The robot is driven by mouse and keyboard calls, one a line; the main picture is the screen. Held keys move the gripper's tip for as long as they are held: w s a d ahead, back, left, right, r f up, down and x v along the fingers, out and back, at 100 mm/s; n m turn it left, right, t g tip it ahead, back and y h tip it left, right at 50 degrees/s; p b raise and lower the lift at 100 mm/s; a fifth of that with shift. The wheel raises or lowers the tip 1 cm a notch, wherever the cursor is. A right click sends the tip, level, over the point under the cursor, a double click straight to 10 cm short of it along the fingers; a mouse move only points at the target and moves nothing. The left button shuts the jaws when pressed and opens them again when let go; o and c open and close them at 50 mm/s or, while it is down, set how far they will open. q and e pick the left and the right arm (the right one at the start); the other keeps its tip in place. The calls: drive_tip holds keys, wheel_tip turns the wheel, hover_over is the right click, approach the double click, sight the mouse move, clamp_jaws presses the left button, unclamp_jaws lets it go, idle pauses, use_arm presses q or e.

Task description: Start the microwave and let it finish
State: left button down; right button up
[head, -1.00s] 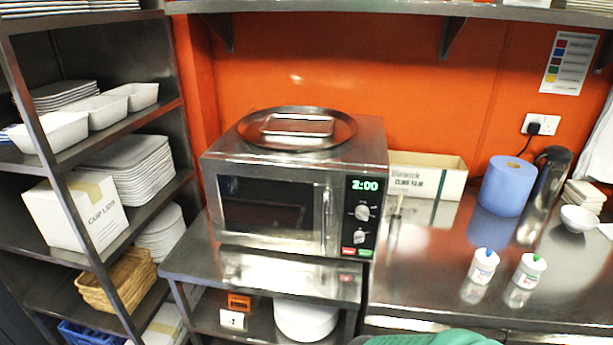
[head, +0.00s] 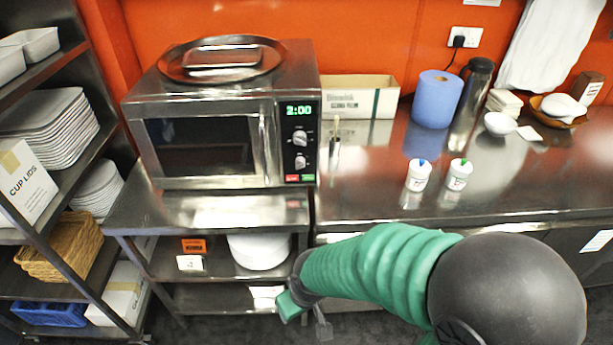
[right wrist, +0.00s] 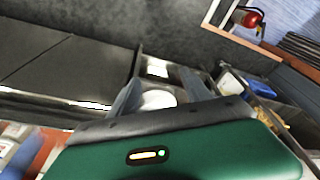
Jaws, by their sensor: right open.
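The microwave (head: 203,140) is a steel box with a dark door window, standing on a steel stand. Its door is shut and its display (head: 298,110) reads 2:00 in green. Two round knobs (head: 300,138) sit below the display. A red button (head: 292,178) and a green button (head: 307,177) are at the panel's bottom. My right gripper (head: 307,312) is well below the panel, in front of the lower shelves, apart from the microwave. In the right wrist view it (right wrist: 161,92) has its fingers apart and nothing between them. My left gripper is not in view.
A round steel tray (head: 180,68) lies on the microwave. A steel counter (head: 370,190) on the right holds a blue roll (head: 437,98), a flask (head: 472,95) and two white tubs (head: 418,175). A shelf rack with cup lids (head: 28,180) stands left.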

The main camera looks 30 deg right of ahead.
drive_tip(key=shift+c, duration=0.4)
clamp_jaws()
idle(1.5)
